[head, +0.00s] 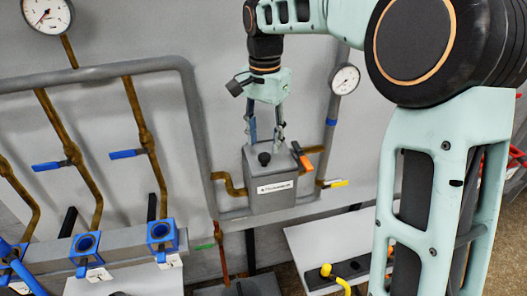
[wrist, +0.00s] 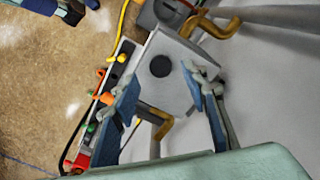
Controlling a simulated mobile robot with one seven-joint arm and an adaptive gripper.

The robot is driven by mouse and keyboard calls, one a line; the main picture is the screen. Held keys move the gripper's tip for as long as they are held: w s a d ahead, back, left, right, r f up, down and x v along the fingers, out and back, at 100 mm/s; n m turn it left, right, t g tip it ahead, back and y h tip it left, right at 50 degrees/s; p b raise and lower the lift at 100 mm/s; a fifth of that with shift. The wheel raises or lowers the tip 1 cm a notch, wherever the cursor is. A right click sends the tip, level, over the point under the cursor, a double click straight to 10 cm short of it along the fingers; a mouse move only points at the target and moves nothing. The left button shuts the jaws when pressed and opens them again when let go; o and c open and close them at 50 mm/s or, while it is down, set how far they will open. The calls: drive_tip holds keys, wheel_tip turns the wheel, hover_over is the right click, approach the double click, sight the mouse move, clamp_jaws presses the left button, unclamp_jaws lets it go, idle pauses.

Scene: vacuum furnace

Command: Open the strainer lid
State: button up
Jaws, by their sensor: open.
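The strainer is a grey box (head: 272,190) with a white label on its front, standing among the pipes at the middle of the head view. Its lid (wrist: 160,88) is on top and looks closed, with a round black knob (head: 264,159). The knob also shows in the wrist view (wrist: 160,66). My gripper (head: 265,138) is open and empty, pointing down just above the lid. In the wrist view my two blue-padded fingers (wrist: 165,80) are spread to either side, with the knob between and slightly beyond their tips. I see no contact with the knob.
An orange-handled valve (head: 301,157) sits close by the strainer's right side, and a yellow handle (head: 335,183) is lower right. Grey and brown pipes (head: 190,110) run along the wall at left. A pressure gauge (head: 344,79) is at upper right. Blue fittings (head: 163,236) stand at lower left.

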sight(264, 156)
drive_tip(key=shift+f, duration=2.15)
drive_tip(key=shift+c, duration=0.3)
clamp_jaws()
